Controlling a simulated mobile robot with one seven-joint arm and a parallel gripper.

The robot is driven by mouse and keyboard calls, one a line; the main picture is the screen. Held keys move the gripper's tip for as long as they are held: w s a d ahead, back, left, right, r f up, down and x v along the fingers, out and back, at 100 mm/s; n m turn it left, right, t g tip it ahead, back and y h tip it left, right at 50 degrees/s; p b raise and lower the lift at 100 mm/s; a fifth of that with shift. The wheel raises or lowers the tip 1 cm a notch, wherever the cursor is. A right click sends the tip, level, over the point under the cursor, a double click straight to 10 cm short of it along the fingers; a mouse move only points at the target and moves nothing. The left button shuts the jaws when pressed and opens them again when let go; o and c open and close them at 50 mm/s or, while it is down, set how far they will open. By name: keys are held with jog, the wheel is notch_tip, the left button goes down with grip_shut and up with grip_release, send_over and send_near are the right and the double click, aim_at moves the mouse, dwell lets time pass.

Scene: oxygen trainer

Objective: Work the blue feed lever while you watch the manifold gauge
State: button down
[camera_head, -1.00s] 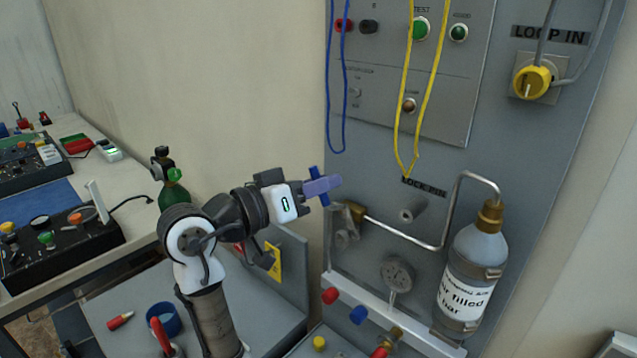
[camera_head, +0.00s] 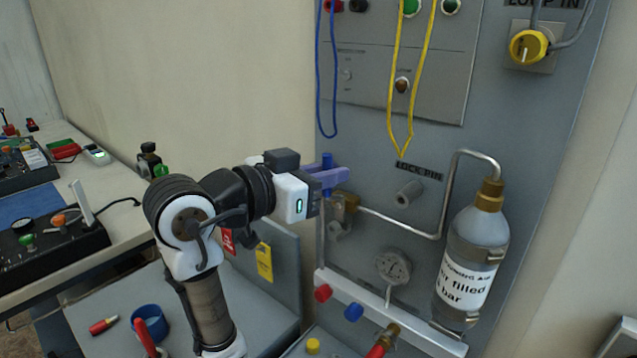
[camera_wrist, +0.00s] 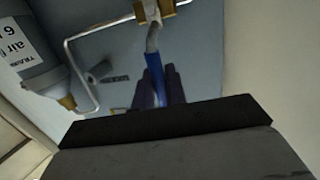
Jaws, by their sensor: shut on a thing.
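The blue feed lever (camera_head: 327,160) stands near upright by a brass valve (camera_head: 350,201) on the grey panel's left edge. My gripper (camera_head: 328,178), with purple fingers, is shut on the lever; its end shows above the fingers. In the wrist view, the lever (camera_wrist: 155,72) runs from the brass valve (camera_wrist: 168,9) down between my gripper's fingers (camera_wrist: 160,90). The manifold gauge (camera_head: 393,266) is a round dial low on the panel, to the right of and below my gripper. It is in clear sight, but its reading is too small to make out.
A bent metal pipe (camera_head: 440,205) runs from the valve to an air bottle (camera_head: 468,265) at right. Red (camera_head: 323,292) and blue (camera_head: 354,312) knobs are below the gauge. Blue (camera_head: 319,90) and yellow (camera_head: 391,100) cords hang above. A bench (camera_head: 100,200) stands at left.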

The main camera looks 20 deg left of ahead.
jog(key=c, duration=1.5)
grip_release()
jog(key=b+v, duration=0.3)
jog(key=v, duration=1.1)
jog(key=shift+w, duration=0.1)
